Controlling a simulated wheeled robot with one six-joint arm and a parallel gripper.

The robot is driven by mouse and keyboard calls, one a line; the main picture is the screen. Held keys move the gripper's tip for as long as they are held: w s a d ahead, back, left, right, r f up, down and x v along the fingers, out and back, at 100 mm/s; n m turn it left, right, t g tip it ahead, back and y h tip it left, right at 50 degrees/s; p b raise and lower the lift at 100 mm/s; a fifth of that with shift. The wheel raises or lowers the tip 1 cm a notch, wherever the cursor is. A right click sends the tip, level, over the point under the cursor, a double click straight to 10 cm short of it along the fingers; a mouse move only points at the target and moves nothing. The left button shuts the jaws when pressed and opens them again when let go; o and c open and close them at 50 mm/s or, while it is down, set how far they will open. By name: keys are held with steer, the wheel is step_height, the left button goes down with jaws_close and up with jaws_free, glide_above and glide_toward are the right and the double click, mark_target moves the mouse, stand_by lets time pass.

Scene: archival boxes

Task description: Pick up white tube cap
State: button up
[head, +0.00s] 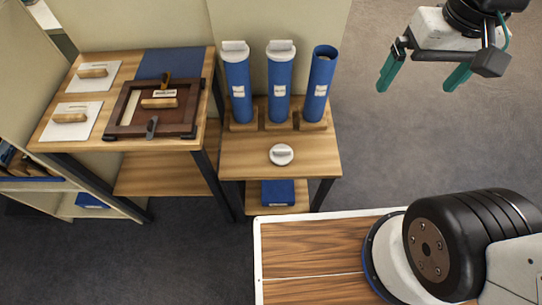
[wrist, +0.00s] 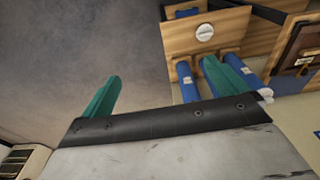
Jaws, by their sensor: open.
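The white tube cap (head: 282,154) lies on the front part of the small wooden table (head: 240,165). It is round with a raised bar across its top. It also shows near the top of the wrist view (wrist: 204,32). Three blue tubes stand behind it in wooden holders; the left tube (head: 239,90) and middle tube (head: 279,90) wear white caps, and the right tube (head: 319,88) is open at the top. My gripper (head: 421,81) is open and empty, with green fingers. It hangs in the air to the right of the tubes, well apart from the loose cap.
A larger wooden table (head: 60,130) on the left holds a dark wooden frame (head: 125,118), white boards with wooden handles and a blue sheet (head: 168,63). A blue box (head: 278,192) sits on the shelf below the cap. The grey floor at right is clear.

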steer(key=w+a+f, duration=0.4)
steer(key=w+f, duration=0.3)
steer(key=w, duration=0.2)
steer(key=g, duration=0.1)
glide_above(282, 150)
steer(key=f, duration=3.2)
steer(key=shift+w+d, duration=0.2)
steer(key=shift+d, duration=0.2)
steer(key=f, duration=0.5)
steer(key=shift+s+a+f, duration=0.1)
steer(key=shift+a+f, duration=0.2)
steer(key=shift+a, duration=0.1)
steer(key=shift+c, duration=0.4)
steer(key=c, duration=1)
